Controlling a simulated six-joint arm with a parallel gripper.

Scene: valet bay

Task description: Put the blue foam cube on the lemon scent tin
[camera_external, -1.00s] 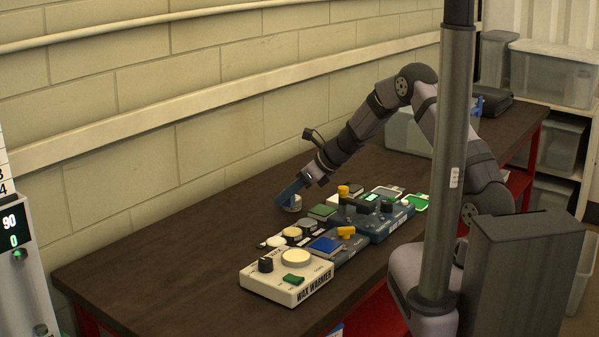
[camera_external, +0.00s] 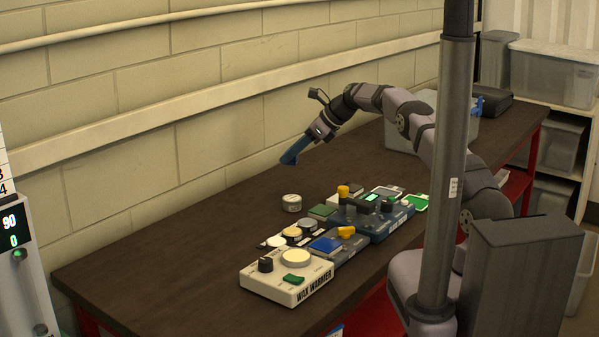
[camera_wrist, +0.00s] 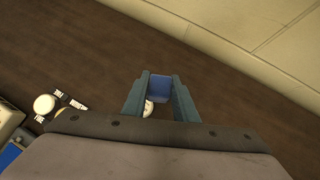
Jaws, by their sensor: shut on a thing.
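My gripper (camera_external: 292,154) is raised above the table's wall side. In the wrist view, its two teal fingers (camera_wrist: 160,94) are shut on the blue foam cube (camera_wrist: 160,82). In the external view, the cube is hard to tell from the fingertips. A round pale tin (camera_external: 292,203) stands alone on the table below the gripper, apart from the cube. It shows partly behind a finger in the wrist view (camera_wrist: 148,107). A yellowish-lidded tin (camera_external: 292,234) stands in a row nearer the front. I cannot read which tin is lemon.
The white wax warmer (camera_external: 287,281) and a dark blue device (camera_external: 380,228) with knobs stand on the dark table (camera_external: 180,262). A grey-lidded tin (camera_external: 308,224) and a white tin (camera_external: 276,241) flank the yellowish one. The table's left part is clear. The block wall runs behind.

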